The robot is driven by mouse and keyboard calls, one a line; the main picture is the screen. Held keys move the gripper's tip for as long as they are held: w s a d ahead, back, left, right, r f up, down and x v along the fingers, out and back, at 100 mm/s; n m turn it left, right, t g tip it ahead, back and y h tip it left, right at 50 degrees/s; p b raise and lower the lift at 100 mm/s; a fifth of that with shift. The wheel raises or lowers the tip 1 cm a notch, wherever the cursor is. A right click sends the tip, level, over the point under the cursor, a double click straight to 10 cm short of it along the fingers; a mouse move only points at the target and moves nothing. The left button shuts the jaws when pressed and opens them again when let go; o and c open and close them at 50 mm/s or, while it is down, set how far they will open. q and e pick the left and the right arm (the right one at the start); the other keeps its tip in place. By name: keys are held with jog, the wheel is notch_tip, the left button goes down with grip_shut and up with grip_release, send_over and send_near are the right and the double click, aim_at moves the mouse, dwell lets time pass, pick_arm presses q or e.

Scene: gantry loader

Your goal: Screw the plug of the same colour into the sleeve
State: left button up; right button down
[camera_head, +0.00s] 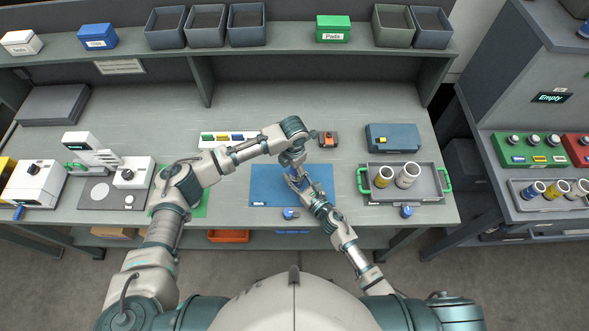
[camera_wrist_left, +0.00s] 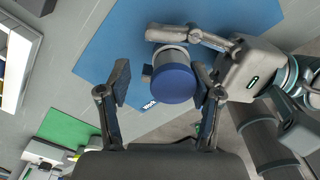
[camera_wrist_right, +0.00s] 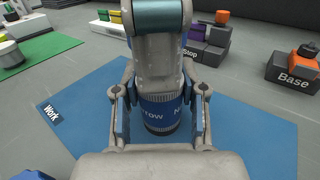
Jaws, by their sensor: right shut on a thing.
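My right gripper (camera_wrist_right: 162,112) is shut on an upright sleeve with a blue band (camera_wrist_right: 160,112) and a dark lower end, over the blue work mat (camera_head: 262,186). In the left wrist view the held piece shows a flat blue round end (camera_wrist_left: 173,83) facing my left gripper. I cannot tell whether that end is a plug. My left gripper (camera_wrist_left: 160,98) is above it, fingers spread on both sides with gaps. In the right wrist view my left arm hides the top of the sleeve. A small blue knobbed piece (camera_head: 290,213) lies at the mat's front edge.
A grey tray (camera_head: 432,182) with green handles holds yellow and white sleeves, right of the mat. A blue case (camera_head: 392,137) stands behind it. An orange-topped base block (camera_head: 328,139) and a strip of coloured blocks (camera_head: 228,140) are behind the mat. White machines stand left.

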pick_arm(q)
jog(key=shift+s+d, duration=0.15)
jog(key=shift+d, duration=0.1)
jog(key=shift+r, duration=0.25)
jog(key=shift+d+r, duration=0.1)
jog(key=shift+r, duration=1.9)
jog(key=shift+c, duration=0.5)
